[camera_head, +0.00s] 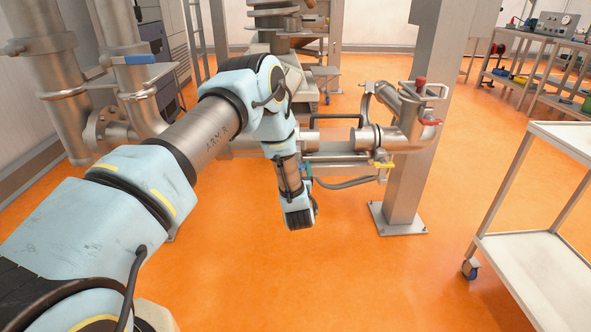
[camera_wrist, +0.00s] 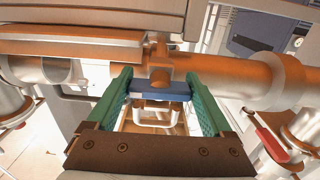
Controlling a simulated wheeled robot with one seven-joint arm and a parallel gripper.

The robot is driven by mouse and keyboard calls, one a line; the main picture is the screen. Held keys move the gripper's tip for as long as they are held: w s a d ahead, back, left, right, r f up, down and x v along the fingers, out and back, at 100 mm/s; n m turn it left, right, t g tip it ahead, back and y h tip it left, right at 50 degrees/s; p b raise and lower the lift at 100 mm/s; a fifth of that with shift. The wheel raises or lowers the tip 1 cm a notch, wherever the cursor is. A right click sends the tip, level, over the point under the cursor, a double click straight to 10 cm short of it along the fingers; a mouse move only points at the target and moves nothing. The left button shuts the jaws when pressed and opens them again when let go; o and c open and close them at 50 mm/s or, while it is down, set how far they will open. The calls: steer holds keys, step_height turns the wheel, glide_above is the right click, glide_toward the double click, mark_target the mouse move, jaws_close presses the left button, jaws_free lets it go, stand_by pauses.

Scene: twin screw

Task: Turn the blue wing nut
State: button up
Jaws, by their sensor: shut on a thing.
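The blue wing nut (camera_wrist: 160,92) shows in the wrist view as a short blue bar under a metal pipe fitting. My gripper (camera_wrist: 159,83) has its two green fingers at either end of the bar, shut on it. The bar lies crosswise between the fingers, nearly level in the picture. In the head view my arm reaches to the pipework at the middle, and a bit of green finger shows beside the wrist. The blue wing nut is not clearly seen there and seems hidden by my arm.
A steel post (camera_head: 412,130) stands right of the pipework. A separate blue handle (camera_head: 140,59) is on the left piping. A white cart (camera_head: 540,260) stands at right. Orange floor is clear in front.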

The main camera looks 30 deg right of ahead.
stand_by(0.5)
steer(key=o, duration=1.1)
steer(key=shift+o, duration=0.2)
steer(key=shift+s, duration=0.1)
steer(key=b+v, duration=0.1)
steer(key=v, duration=0.9)
steer(key=shift+s+a, duration=0.25)
steer(key=shift+s, duration=0.05)
